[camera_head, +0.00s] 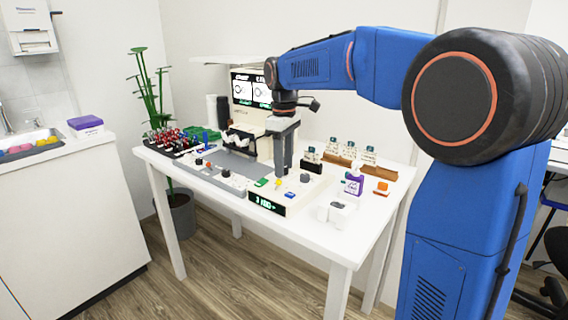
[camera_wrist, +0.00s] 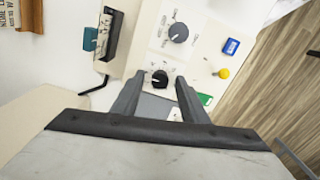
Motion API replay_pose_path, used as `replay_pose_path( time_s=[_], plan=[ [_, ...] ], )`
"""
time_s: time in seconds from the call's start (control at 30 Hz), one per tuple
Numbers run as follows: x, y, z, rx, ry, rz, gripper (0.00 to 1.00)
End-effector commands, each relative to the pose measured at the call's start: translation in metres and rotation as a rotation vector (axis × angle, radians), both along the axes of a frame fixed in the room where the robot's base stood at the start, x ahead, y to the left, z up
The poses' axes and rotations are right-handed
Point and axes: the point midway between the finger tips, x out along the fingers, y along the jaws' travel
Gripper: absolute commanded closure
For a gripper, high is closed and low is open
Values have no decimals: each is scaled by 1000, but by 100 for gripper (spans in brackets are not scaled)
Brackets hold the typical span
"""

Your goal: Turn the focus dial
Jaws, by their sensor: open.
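Two dials show on the white control panel (camera_wrist: 203,60) in the wrist view. One black dial (camera_wrist: 160,78) with a white mark lies between the tips of my gripper (camera_wrist: 159,84). A larger dark grey dial (camera_wrist: 178,32) lies beyond it, clear of the fingers. The labels are too small to read, so I cannot tell which is the focus dial. My gripper is open, with a finger on each side of the black dial; contact is not visible. In the head view my gripper (camera_head: 284,168) points down over the panel, and the larger dial (camera_head: 305,178) shows to its right.
A blue button (camera_wrist: 231,46), a yellow knob (camera_wrist: 223,73) and a green piece (camera_wrist: 205,99) sit on the panel. A machine with a screen (camera_head: 251,88) stands behind. A purple-labelled bottle (camera_head: 353,183) and white boxes (camera_head: 340,212) stand at right. Racks of vials (camera_head: 170,142) stand at left.

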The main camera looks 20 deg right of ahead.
Motion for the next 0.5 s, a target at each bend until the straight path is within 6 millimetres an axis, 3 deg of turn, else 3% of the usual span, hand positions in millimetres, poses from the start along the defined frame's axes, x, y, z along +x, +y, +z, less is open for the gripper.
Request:
replay_pose_path(
  time_s=[0.27, 0.4, 0.5],
  plan=[
    [0, 0, -1, 0, 0, 0, 62],
    [0, 0, -1, 0, 0, 0, 96],
    [0, 0, -1, 0, 0, 0, 100]
  ],
)
